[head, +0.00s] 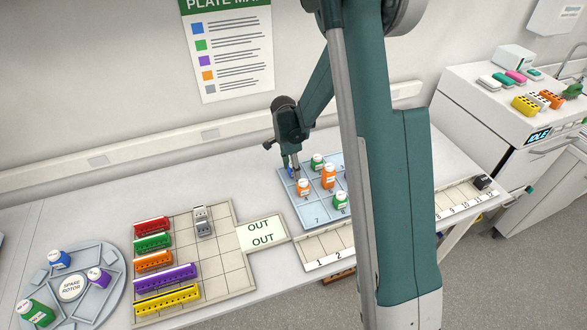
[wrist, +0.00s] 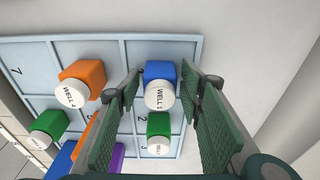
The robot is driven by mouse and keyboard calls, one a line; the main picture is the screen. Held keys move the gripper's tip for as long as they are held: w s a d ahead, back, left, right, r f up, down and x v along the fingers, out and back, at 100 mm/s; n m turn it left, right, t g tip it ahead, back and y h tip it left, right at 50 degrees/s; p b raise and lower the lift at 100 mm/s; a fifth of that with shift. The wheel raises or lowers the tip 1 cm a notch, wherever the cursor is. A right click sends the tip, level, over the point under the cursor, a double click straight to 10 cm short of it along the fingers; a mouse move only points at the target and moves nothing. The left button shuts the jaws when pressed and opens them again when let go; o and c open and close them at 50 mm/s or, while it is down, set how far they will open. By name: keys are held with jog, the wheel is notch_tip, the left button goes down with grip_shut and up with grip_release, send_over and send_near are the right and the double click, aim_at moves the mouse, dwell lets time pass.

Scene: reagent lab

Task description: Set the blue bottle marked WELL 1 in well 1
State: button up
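The blue bottle marked WELL 1 (wrist: 161,72) stands upright in a corner cell of the pale blue well tray (wrist: 30,57), beside the cell numbered 2, where well 1 lies. In the head view the bottle (head: 291,171) is mostly hidden by my gripper (head: 291,158) at the tray's far left corner. In the wrist view my gripper's (wrist: 160,92) two green-padded fingers are apart, one on each side of the bottle, with a narrow gap showing at each side. The well 1 number is hidden.
Orange (head: 328,177) and green (head: 317,161) bottles stand in nearby wells. A green bottle (wrist: 158,127) is in the cell next to the blue one. Left are a rack board (head: 225,265) and a round spare rotor (head: 72,288) with bottles. My arm hides the tray's right part.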

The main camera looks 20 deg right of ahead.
aim_at(290, 165)
jog(key=shift+r, duration=0.2)
dwell(0.3)
jog(key=shift+a+r, duration=0.25)
jog(key=shift+r, duration=1.75)
jog(key=shift+a+r, duration=0.25)
jog(key=shift+r, duration=1.7)
jog(key=shift+a+r, duration=0.25)
jog(key=shift+r, duration=1.75)
jog(key=s+a+r+n+t, duration=0.35)
jog(key=s+r+n, duration=0.45)
jog(key=s+r, duration=0.75)
jog(key=s+a+r+n+t, duration=0.1)
jog(key=s+n+t, duration=0.1)
jog(key=s+n, duration=0.3)
jog(key=s+a+r+n+t+y, duration=0.1)
jog(key=s+n, duration=0.4)
jog(key=s, duration=0.9)
jog(key=shift+a+r+t, duration=0.35)
jog(key=shift+a+r, duration=0.1)
jog(key=shift+a, duration=0.3)
